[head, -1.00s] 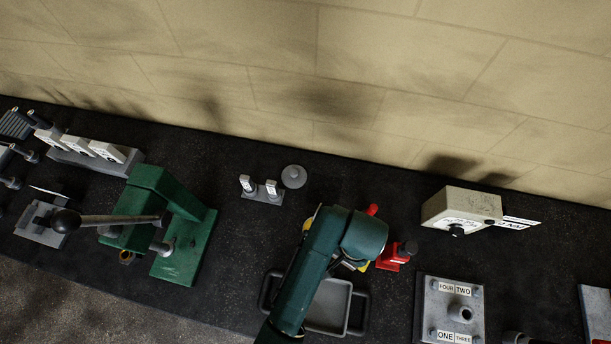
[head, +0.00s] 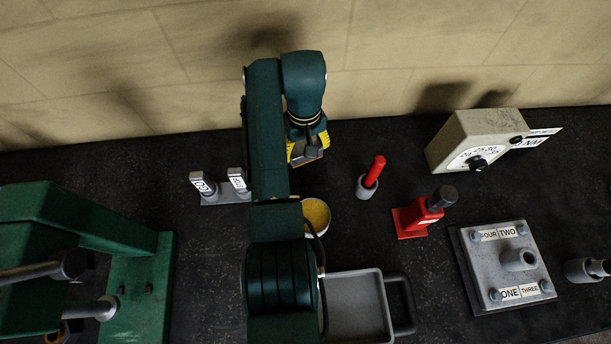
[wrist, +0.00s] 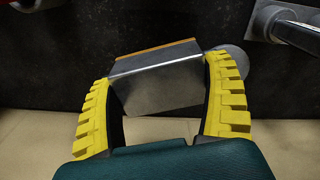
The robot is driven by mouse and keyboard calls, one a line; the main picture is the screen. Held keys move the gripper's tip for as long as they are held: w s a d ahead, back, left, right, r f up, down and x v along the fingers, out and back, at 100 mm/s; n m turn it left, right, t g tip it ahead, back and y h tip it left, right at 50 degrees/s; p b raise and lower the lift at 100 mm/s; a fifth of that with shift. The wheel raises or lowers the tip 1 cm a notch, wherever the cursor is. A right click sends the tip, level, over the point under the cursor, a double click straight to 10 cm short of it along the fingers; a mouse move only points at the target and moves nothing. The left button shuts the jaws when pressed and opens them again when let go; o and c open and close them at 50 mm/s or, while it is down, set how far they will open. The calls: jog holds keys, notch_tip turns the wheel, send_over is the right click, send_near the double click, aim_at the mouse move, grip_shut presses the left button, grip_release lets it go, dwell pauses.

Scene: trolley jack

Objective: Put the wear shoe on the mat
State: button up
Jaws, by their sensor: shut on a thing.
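My gripper (head: 307,148), with yellow ribbed fingers, is shut on a grey metal block with an orange-brown edge, which I take to be the wear shoe (head: 308,157). It also shows in the wrist view (wrist: 158,82), tilted between both fingers. The block is held over the back part of the dark work surface, near the wall. The gap beneath it is hard to judge. I cannot pick out a separate mat; the dark surface (head: 400,270) covers the whole bench.
A labelled peg rack (head: 215,192) is left of my arm. A yellow-filled bowl (head: 316,216), a red-handled tool (head: 371,178), a red jack (head: 424,213) and a grey tray (head: 373,309) stand nearby. A dial box (head: 473,143), bolted plate (head: 507,264) and green press (head: 135,290) flank them.

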aim_at(306, 167)
jog(key=shift+w+d+r+n+b, duration=0.1)
jog(key=shift+w+r+n+b, duration=0.1)
jog(key=shift+w+b, duration=0.35)
jog(key=shift+w+d+r+n+b, duration=0.1)
jog(key=shift+w+r+n+b, duration=0.2)
jog(key=shift+b, duration=0.35)
notch_tip(306, 167, down, 10)
jog(key=shift+w+r+b, duration=0.1)
jog(key=shift+b, duration=0.55)
jog(key=shift+f, duration=0.2)
jog(key=o, duration=1.1)
jog(key=shift+f, duration=0.15)
jog(key=shift+c, duration=0.2)
